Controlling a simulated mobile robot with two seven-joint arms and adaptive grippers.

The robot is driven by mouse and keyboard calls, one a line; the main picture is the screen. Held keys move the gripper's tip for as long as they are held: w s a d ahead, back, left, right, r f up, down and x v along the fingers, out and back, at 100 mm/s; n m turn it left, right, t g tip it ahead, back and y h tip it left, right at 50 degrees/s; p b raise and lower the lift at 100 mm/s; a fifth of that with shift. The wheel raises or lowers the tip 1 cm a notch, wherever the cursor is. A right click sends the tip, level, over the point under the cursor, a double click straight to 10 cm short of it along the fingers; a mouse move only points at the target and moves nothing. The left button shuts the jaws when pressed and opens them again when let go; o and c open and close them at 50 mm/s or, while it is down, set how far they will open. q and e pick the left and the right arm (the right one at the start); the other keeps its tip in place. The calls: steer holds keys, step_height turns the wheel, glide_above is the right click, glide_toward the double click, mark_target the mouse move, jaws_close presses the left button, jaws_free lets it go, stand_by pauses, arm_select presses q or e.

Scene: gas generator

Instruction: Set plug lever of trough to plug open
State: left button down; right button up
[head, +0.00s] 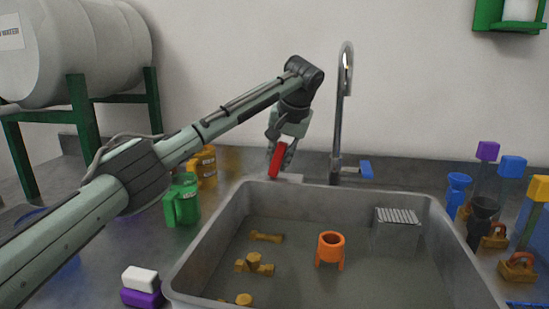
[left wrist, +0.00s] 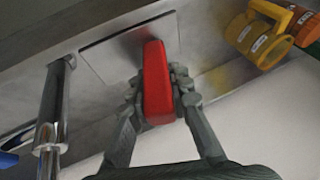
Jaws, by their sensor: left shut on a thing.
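The red plug lever (head: 273,160) stands on a small metal plate at the back left rim of the trough (head: 182,276). In the left wrist view the red lever (left wrist: 156,80) rises from the bare metal plate (left wrist: 110,55). My left gripper (head: 281,150) is at the lever from above. In the left wrist view my left gripper (left wrist: 159,95) has one finger on each side of the lever, shut on it. My right gripper is not in view.
A tall faucet (head: 337,130) with a blue handle (head: 366,168) stands just right of the lever. Inside the trough are an orange stand (head: 330,248), brass pieces (head: 254,263) and a grated block (head: 395,232). Green (head: 184,203) and yellow mugs (head: 204,168) stand left.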

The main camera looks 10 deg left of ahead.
arm_select(q)
steer(key=shift+d+f+m+y, duration=0.15)
steer(key=shift+d+m+y, duration=0.2)
steer(key=shift+y, duration=0.75)
steer(key=c, duration=1.4)
jaws_free()
steer(key=shift+o, duration=0.2)
